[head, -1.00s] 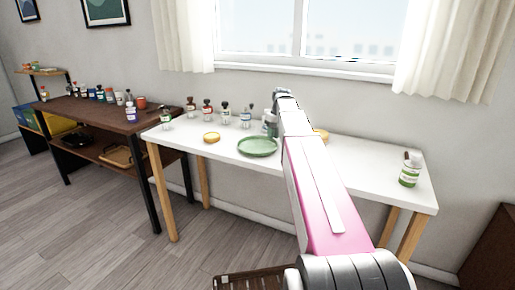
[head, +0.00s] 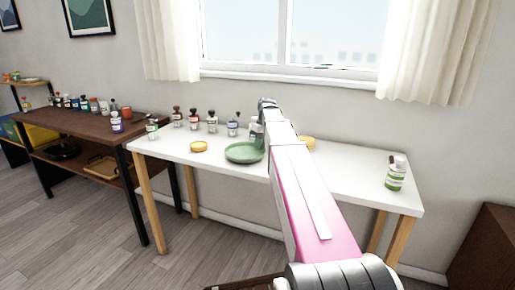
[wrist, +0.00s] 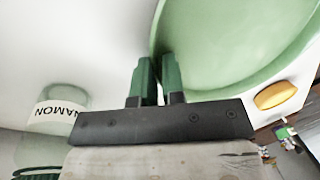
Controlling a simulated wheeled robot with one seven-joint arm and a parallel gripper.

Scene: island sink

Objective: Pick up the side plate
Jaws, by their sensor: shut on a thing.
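The side plate is a round green plate (head: 244,152) near the front middle of the white table. It also fills the upper right of the wrist view (wrist: 235,45). My gripper (wrist: 157,62) is shut on the plate's near rim, with one dark green finger on each side of it. In the head view my pink arm reaches over the table to the right of the plate and hides the fingers. I cannot tell clearly whether the plate is off the tabletop.
A cinnamon jar (wrist: 60,112) is close to the gripper's left in the wrist view. A yellow disc (head: 199,146) lies left of the plate, and another (head: 307,142) right of my arm. Several bottles line the table's back; a green-labelled jar (head: 396,174) stands far right.

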